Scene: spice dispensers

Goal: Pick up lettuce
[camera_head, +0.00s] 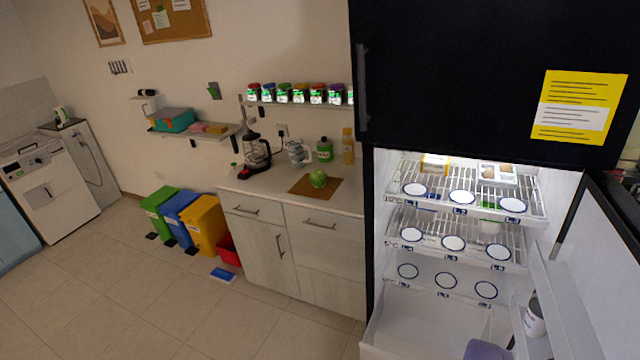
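A round green lettuce (318,179) sits on a brown board (327,192) on the counter (272,195), in the middle of the camera view. Nothing touches it from above, and it looks fully uncovered. My gripper cannot be clearly made out. A small purple shape (487,350) shows at the bottom edge, but I cannot tell what it is.
A black fridge (460,70) stands to the right, its lower compartment open with plates on the shelves and its door (600,260) swung right. A coffee maker (256,152), a glass jug (297,152) and bottles stand behind the lettuce.

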